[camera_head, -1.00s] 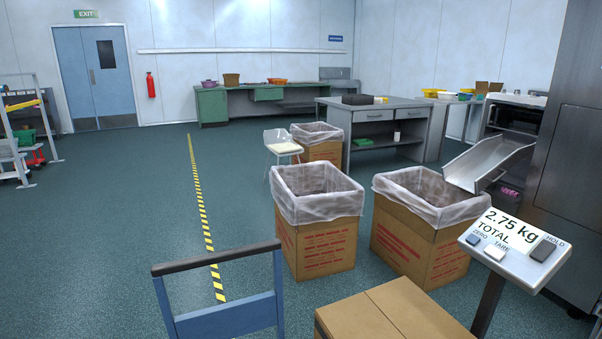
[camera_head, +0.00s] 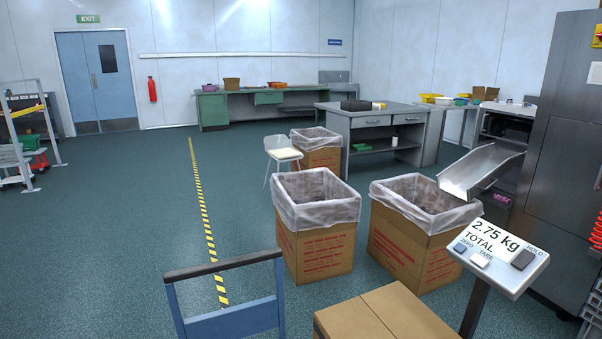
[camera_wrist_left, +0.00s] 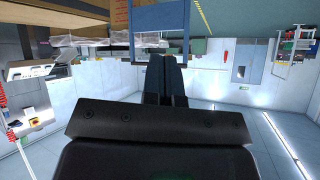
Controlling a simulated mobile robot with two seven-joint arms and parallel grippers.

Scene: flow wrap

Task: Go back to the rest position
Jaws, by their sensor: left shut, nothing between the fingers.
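My left gripper (camera_wrist_left: 166,80) shows in the left wrist view, with its two dark fingers together and nothing between them. That view is upside down, with the room's ceiling lights at the bottom and the floor at the top. The fingers overlap the blue cart frame (camera_wrist_left: 160,18) in the picture; I cannot tell the distance between them. Neither gripper is in the head view. My right gripper is in no frame.
The blue cart handle (camera_head: 225,263) and a closed carton (camera_head: 385,312) are close in front. A scale display (camera_head: 497,245) reading 2.75 kg stands at right. Lined cardboard bins (camera_head: 318,245) stand beyond. Open floor (camera_head: 110,230) lies to the left.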

